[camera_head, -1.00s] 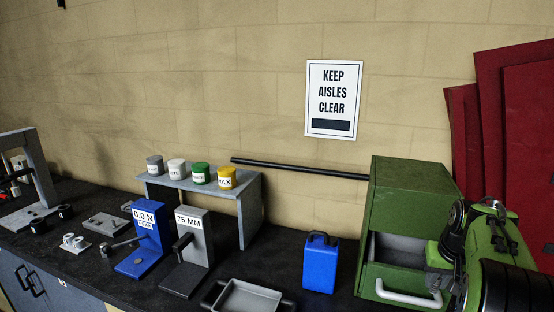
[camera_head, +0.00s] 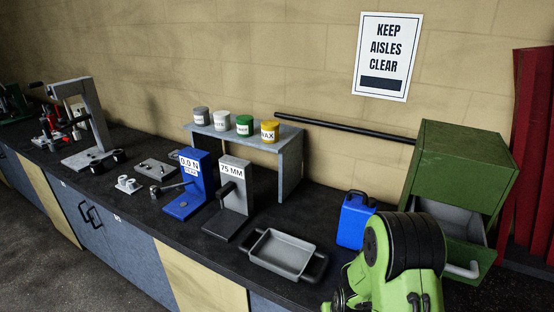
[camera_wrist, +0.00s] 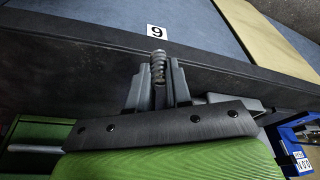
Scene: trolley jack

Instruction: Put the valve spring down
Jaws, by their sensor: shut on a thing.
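The valve spring (camera_wrist: 158,66) is a small coil between the two grey fingers of my gripper (camera_wrist: 158,82) in the wrist view. My gripper is shut on it, and the spring's end sticks out past the fingertips. Behind it in that view are the dark bench edge and a blue cabinet front with a number label (camera_wrist: 156,31). In the head view my green arm stands at the lower right; the gripper and spring are not visible there.
The black bench top carries a grey tray (camera_head: 256,254), a blue canister (camera_head: 354,222), a blue gauge stand (camera_head: 186,204), a grey 75 MM stand (camera_head: 230,212) and a shelf (camera_head: 290,152) with several tins. A green cabinet (camera_head: 468,165) with an open drawer (camera_head: 452,222) stands at right.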

